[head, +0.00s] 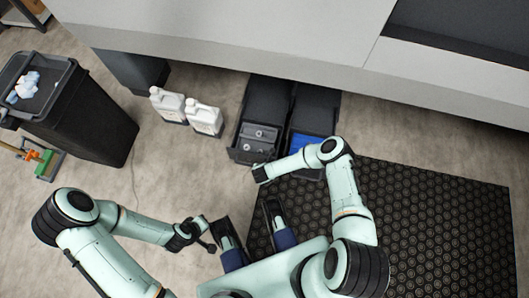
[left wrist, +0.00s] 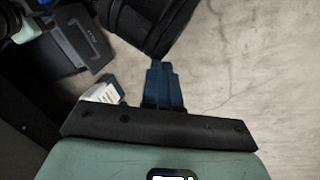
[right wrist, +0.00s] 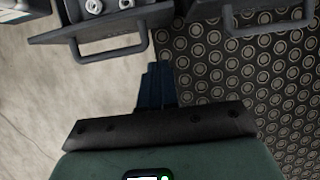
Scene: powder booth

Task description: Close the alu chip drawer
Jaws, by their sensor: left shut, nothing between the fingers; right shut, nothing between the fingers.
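Two dark drawers stand pulled out side by side under the grey machine. The left drawer (head: 237,146) holds grey metallic pieces; the right drawer (head: 322,105) has blue content. I cannot read a label telling which is the alu chip drawer. In the right wrist view, the left drawer's bar handle (right wrist: 112,50) and the right drawer's handle (right wrist: 262,28) show at the top. My right gripper (right wrist: 158,68) is shut and empty, just in front of the drawer fronts, apart from the handles in that picture. My left gripper (left wrist: 162,66) is shut and empty, low and left of the drawers.
Two white jugs (head: 204,118) stand on the floor left of the drawers. A black bin (head: 95,125) stands further left, with a dustpan beside it. A black ringed mat (head: 440,220) covers the floor at right.

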